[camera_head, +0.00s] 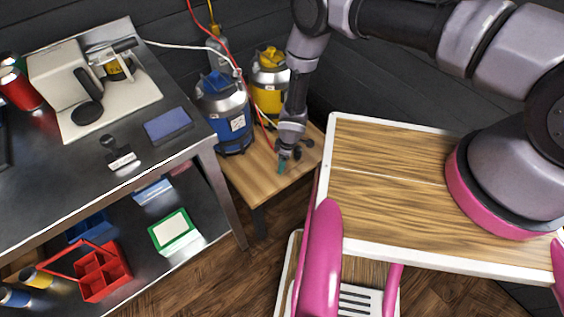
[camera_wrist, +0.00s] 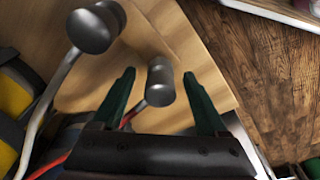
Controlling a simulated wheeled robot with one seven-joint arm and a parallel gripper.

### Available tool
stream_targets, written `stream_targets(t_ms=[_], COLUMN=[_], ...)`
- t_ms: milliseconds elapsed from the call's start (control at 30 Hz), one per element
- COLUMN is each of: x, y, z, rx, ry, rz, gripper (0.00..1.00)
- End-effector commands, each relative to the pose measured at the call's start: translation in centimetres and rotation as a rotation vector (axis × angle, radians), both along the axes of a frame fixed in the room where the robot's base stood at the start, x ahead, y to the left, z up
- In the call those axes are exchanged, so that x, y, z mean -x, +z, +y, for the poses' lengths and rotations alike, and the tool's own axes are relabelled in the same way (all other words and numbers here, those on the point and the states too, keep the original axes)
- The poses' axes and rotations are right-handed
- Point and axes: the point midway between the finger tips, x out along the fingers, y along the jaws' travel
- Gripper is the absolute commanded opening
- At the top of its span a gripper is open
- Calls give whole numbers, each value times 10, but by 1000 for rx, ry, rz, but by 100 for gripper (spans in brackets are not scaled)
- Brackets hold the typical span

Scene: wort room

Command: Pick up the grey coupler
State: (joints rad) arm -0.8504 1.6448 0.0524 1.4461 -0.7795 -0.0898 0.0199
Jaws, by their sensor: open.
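My gripper (camera_head: 284,165) hangs low over the small wooden table, its two dark green fingers open. In the wrist view, a grey coupler (camera_wrist: 160,84) with a rounded end sits between my gripper's fingertips (camera_wrist: 158,77), with gaps on both sides and no visible contact. Its thin stem leads down to a red hose. A second, similar dark grey coupler (camera_wrist: 93,28) lies to the left, outside the fingers, on a grey stem. In the head view, a dark coupler (camera_head: 308,143) shows just right of my gripper; the other is hard to tell apart from the fingers.
The small wooden table (camera_head: 245,178) carries a blue keg (camera_head: 224,112) and a yellow keg (camera_head: 268,80) close behind my gripper. Red, yellow and white hoses hang around them. A steel bench (camera_head: 200,140) stands left. Bare tabletop lies in front.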

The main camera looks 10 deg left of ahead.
Motion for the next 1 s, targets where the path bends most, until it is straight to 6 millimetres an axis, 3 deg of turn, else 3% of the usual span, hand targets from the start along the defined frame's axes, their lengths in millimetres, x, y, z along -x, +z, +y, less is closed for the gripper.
stream_targets(t_ms=[33,67,233,267,667,1000], x=[0,0,0,0,0,-1], y=[0,0,0,0,8,59], z=[0,0,0,0,0,1], rx=[0,0,0,0,0,-1], ry=[0,0,0,0,0,1], rz=[0,0,0,0,0,-1], gripper=[76,69,4,0,0,0])
